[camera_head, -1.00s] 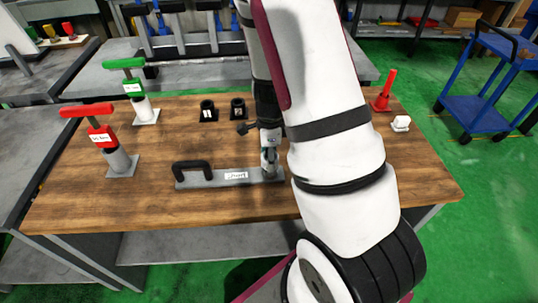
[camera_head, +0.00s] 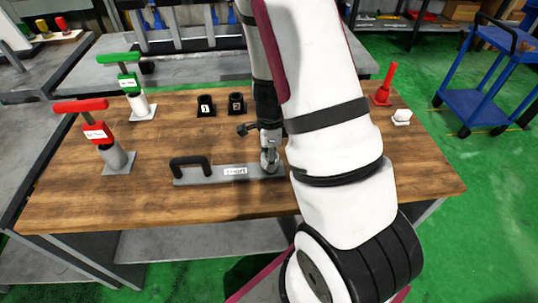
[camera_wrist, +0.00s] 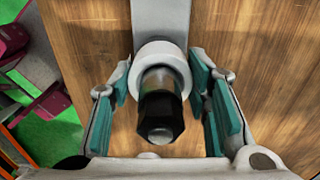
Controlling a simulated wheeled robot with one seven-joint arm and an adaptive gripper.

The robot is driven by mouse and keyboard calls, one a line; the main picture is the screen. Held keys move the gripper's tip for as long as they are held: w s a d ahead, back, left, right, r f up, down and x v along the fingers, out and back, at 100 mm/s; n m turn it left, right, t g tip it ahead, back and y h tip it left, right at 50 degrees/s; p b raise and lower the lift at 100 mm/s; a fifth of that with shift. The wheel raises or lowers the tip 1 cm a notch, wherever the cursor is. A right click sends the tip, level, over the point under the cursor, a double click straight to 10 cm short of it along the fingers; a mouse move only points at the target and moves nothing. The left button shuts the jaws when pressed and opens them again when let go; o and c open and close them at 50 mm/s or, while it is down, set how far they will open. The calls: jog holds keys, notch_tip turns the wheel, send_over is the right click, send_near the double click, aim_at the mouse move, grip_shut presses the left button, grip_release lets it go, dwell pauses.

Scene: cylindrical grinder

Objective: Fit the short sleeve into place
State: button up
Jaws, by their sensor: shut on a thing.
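A grey bar (camera_head: 215,178) with a black handle at its left end and a label that appears to read "Short" lies on the wooden table. My gripper (camera_head: 269,160) points down at the bar's right end. In the wrist view, my gripper (camera_wrist: 160,85) has its teal pads on both sides of a pale round sleeve (camera_wrist: 146,55) and is shut on it. The sleeve surrounds a metal post with a black hexagonal tip (camera_wrist: 160,115). The bar (camera_wrist: 160,18) runs away beyond the sleeve. How the sleeve's underside meets the bar is hidden.
Two black holders (camera_head: 206,106) with number labels stand behind the bar. A red-handled tool (camera_head: 95,135) and a green-handled tool (camera_head: 128,85) stand at left. A red cone-like piece (camera_head: 383,90) and a small white block (camera_head: 401,117) are at right.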

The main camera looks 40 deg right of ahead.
jog(key=shift+f, duration=0.35)
jog(key=o, duration=1.4)
notch_tip(320, 180, up, 12)
jog(key=shift+r, duration=0.1)
